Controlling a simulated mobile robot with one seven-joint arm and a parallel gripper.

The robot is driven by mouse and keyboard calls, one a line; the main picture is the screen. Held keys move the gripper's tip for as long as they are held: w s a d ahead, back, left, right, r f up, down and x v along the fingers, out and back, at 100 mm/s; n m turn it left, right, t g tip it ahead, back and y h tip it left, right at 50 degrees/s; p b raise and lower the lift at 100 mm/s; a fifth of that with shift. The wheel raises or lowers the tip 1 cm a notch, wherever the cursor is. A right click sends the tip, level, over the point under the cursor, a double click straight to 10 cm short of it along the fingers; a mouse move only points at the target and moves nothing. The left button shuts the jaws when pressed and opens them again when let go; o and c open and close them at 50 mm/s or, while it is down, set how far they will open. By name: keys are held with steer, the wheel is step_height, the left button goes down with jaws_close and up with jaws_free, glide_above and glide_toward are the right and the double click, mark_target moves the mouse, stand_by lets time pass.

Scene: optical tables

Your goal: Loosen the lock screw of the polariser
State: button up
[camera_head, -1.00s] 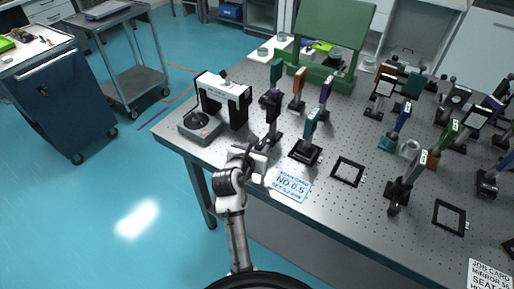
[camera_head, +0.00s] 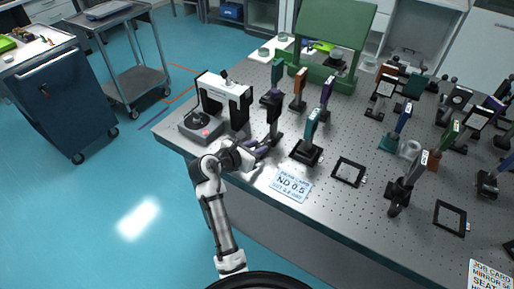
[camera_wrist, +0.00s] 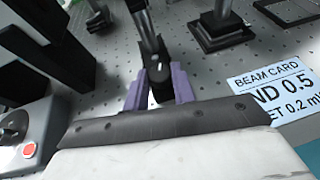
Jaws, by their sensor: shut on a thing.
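The polariser (camera_head: 271,104) is a dark mount on an upright post near the table's left front edge. Its post (camera_wrist: 143,28) rises at the top centre of the wrist view. My gripper (camera_head: 264,147) is low at the foot of this post, reaching in from the front left. In the wrist view my gripper's purple fingers (camera_wrist: 158,90) are shut on a small black knob with a white mark, the lock screw (camera_wrist: 159,70). The fingers hide its sides, and its thread is not visible.
A white-and-black arch-shaped device (camera_head: 223,92) and a grey box with a red button (camera_head: 200,126) stand left of the post. A teal mount (camera_head: 310,128) stands to the right. The beam card (camera_head: 291,184) lies flat in front, on the perforated table (camera_head: 335,205).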

steer(key=m+g+h, duration=0.2)
steer(key=m, duration=0.1)
steer(key=m+g+h, duration=0.1)
steer(key=g, duration=0.1)
steer(key=shift+w+a+m, duration=0.3)
steer(key=shift+w, duration=0.05)
steer(key=m+g, duration=0.1)
steer(key=m+g+h, duration=0.1)
steer(key=g, duration=0.1)
steer(key=m+g, duration=0.1)
steer(key=shift+w+a+m+g, duration=0.1)
steer(key=shift+w+m+g, duration=0.2)
steer(key=shift+m, duration=0.1)
steer(key=m+g, duration=0.1)
steer(key=g, duration=0.1)
steer(key=m+g, duration=0.1)
steer(key=m, duration=0.1)
steer(key=shift+w+g, duration=0.2)
steer(key=shift+g, duration=0.2)
steer(key=shift+w+m+g, duration=0.15)
steer(key=shift+m+g, duration=0.95)
steer(key=shift+f+m+g, duration=0.1)
steer(key=shift+m+g, duration=0.3)
steer(key=o, duration=1)
steer(key=shift+w, duration=0.1)
